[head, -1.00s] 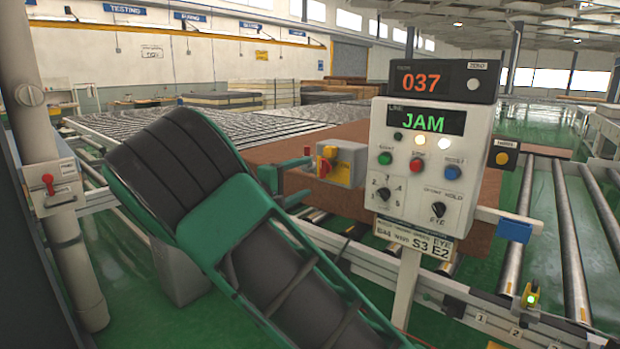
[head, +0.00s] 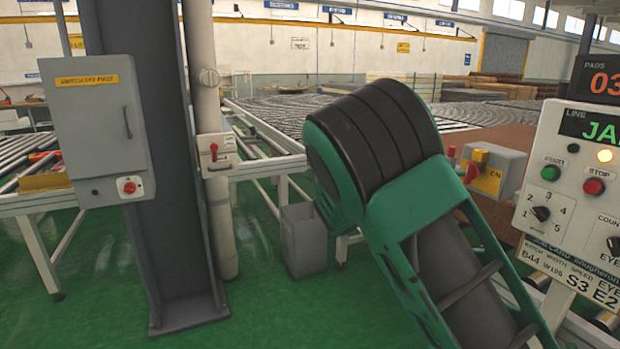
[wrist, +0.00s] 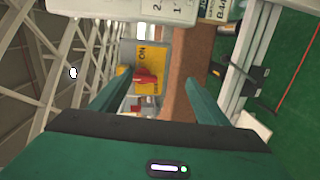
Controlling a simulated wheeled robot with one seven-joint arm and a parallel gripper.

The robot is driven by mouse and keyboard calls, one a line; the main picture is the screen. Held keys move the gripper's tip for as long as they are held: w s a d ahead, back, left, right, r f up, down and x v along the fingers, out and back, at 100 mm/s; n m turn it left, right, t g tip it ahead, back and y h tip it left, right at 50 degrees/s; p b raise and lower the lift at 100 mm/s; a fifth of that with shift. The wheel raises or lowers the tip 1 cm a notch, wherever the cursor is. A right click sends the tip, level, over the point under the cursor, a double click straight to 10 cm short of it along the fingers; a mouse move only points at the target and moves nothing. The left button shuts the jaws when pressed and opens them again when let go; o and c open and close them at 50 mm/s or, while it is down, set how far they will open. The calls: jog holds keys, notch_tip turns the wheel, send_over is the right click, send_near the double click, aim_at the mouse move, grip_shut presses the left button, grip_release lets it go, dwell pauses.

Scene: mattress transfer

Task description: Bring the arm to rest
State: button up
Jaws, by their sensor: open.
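My green arm rises across the middle of the head view, its thick black-banded joint uppermost. My gripper (wrist: 163,82) shows in the wrist view with its two green fingers spread wide and nothing between them. In the head view the gripper is hidden behind the arm. Beyond the fingers in the wrist view is a yellow switch plate (wrist: 157,57) marked ON, with a red knob (wrist: 147,76). The fingers look apart from it. In the head view the grey and yellow switch box (head: 497,172) is just right of my arm.
The control console (head: 572,190) stands close on the right, cut by the picture edge. A dark column (head: 155,240) with a grey cabinet (head: 100,130) stands left, beside a white pipe (head: 215,235). A grey bin (head: 303,240) is behind the arm. Green floor (head: 85,310) lies open at lower left.

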jog(key=s+d+f+m+g+y, duration=0.35)
jog(key=s+d+f, duration=0.25)
jog(key=s, duration=0.2)
jog(key=s+d+f+m+g+y, duration=0.2)
jog(key=s+d+f+y, duration=0.25)
jog(key=s, duration=0.45)
jog(key=s+a+f+m+y, duration=0.1)
jog(key=s+a+y, duration=0.3)
jog(key=s, duration=0.8)
jog(key=s+a+m+y, duration=0.3)
jog(key=s+a, duration=0.4)
jog(key=s, duration=0.5)
jog(key=shift+a+f+y, duration=0.15)
jog(key=shift+f+y, duration=0.2)
jog(key=shift+y, duration=0.25)
jog(key=shift+w, duration=0.1)
jog(key=shift+w+f, duration=0.25)
jog(key=shift+w, duration=0.25)
